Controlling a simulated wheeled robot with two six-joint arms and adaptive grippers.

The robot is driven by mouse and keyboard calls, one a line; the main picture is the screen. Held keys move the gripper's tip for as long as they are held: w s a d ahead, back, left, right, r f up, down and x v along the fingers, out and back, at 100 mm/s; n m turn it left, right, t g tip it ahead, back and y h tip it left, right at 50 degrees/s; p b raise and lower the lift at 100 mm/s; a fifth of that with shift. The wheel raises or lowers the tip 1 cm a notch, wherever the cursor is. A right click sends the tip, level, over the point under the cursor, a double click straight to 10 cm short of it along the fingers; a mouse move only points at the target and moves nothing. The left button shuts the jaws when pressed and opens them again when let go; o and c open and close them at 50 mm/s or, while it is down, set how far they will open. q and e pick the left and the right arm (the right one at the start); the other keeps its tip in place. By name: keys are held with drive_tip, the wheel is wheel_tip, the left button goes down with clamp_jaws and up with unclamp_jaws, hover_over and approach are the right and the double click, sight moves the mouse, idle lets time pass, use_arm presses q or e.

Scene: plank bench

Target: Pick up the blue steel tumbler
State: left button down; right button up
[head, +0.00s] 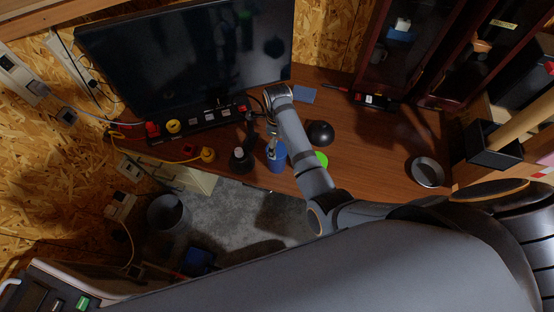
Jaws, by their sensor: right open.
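The blue steel tumbler (276,158) stands near the front edge of the brown desk, left of my right forearm. My right gripper (271,135) reaches down from the wrist beside the monitor, with its fingertips at or just above the tumbler's top. The gripper is open. The picture is too small to tell whether a finger touches the tumbler or sits inside its rim. My left gripper is not in view.
A black object (240,160) stands close left of the tumbler. A green disc (321,159) and a black dome (320,133) lie right of my forearm. The monitor (190,58) is behind. A grey dish (427,171) sits right; the desk between is clear.

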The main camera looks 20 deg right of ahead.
sight(277, 149)
drive_tip(key=shift+s+a+f+p, duration=0.15)
drive_tip(key=shift+s+f+p, duration=0.15)
drive_tip(key=shift+f, duration=0.3)
drive_tip(key=shift+s+a+f+p, duration=0.15)
drive_tip(key=shift+f+p, duration=0.25)
drive_tip(key=shift+f, duration=1.45)
drive_tip(key=shift+c, duration=0.3)
drive_tip(key=c, duration=1.8)
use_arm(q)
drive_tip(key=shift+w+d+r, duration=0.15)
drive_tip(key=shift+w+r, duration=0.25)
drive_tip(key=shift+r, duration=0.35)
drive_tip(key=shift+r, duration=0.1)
use_arm(e)
drive_tip(key=shift+r, duration=0.1)
